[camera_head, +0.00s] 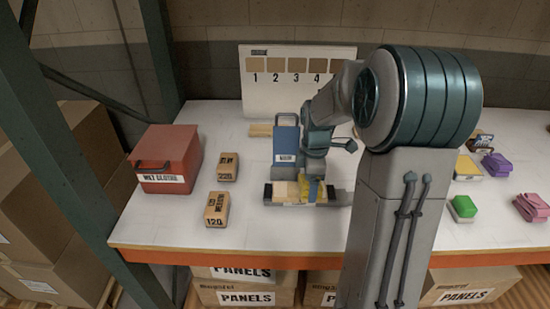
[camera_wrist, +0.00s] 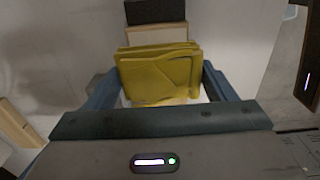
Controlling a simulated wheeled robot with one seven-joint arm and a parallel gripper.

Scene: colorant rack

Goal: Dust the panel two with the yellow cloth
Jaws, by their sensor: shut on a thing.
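My gripper (camera_head: 313,192) points down over the front middle of the bench, shut on the folded yellow cloth (camera_wrist: 158,75). In the wrist view the cloth sits between my two blue fingers. In the head view it shows as a yellow patch (camera_head: 306,184) by the fingers. Just beyond it lies a pale wooden panel (camera_head: 285,192) in a low holder with a dark end block (camera_head: 268,194). The panel also shows in the wrist view (camera_wrist: 157,34). Whether cloth and panel touch is unclear. I cannot read a number on this panel.
A board (camera_head: 290,98) with tan swatches numbered from 1 stands behind. Left are a red wet cloths box (camera_head: 168,158) and sanding blocks marked 220 (camera_head: 228,167) and 120 (camera_head: 217,209). A blue labelled container (camera_head: 286,143) stands behind the panel. Green (camera_head: 464,207) and pink (camera_head: 532,207) items lie right.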

